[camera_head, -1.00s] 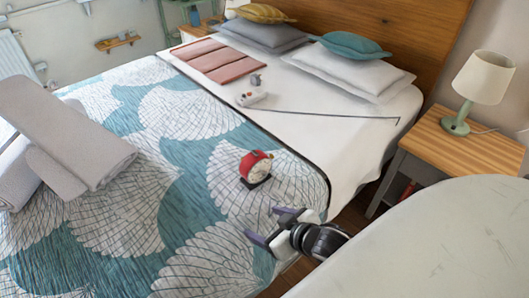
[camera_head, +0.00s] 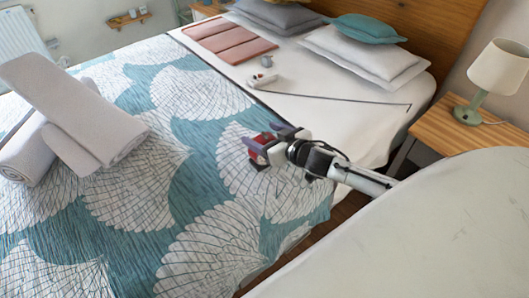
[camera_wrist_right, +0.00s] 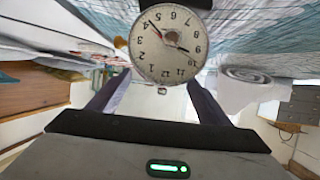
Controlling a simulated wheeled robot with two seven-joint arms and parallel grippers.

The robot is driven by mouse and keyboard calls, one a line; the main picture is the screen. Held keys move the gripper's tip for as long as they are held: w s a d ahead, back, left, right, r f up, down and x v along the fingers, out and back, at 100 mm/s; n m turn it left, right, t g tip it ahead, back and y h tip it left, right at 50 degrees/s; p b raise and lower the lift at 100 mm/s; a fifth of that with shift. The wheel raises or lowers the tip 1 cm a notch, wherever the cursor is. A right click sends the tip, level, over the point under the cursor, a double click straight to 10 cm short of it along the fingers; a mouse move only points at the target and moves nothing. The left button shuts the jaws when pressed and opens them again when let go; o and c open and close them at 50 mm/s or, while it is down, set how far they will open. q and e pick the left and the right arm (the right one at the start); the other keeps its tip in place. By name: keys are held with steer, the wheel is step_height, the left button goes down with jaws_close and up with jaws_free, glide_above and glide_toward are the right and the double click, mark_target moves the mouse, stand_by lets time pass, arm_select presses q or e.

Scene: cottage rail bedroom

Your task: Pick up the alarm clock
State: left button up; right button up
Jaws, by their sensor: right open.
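The red alarm clock (camera_head: 261,147) stands on the patterned bedspread, partly hidden by my right gripper (camera_head: 268,142). In the right wrist view the white dial of the alarm clock (camera_wrist_right: 168,48) shows upside down, straight ahead and centred between the fingers of my right gripper (camera_wrist_right: 158,92). The right gripper is open, with its fingers at either side of the clock. I cannot tell whether they touch it. My left gripper is not in view.
The bed's teal and white bedspread (camera_head: 150,200) is clear around the clock. Rolled grey towels (camera_head: 80,110) lie at the left. A white game controller (camera_head: 262,79) lies farther back. A wooden nightstand (camera_head: 455,127) with a lamp (camera_head: 495,75) stands at the right.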

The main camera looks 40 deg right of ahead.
steer(key=shift+x, duration=1.55)
steer(key=shift+s+a, duration=0.1)
steer(key=shift+a, duration=0.05)
steer(key=shift+c, duration=0.2)
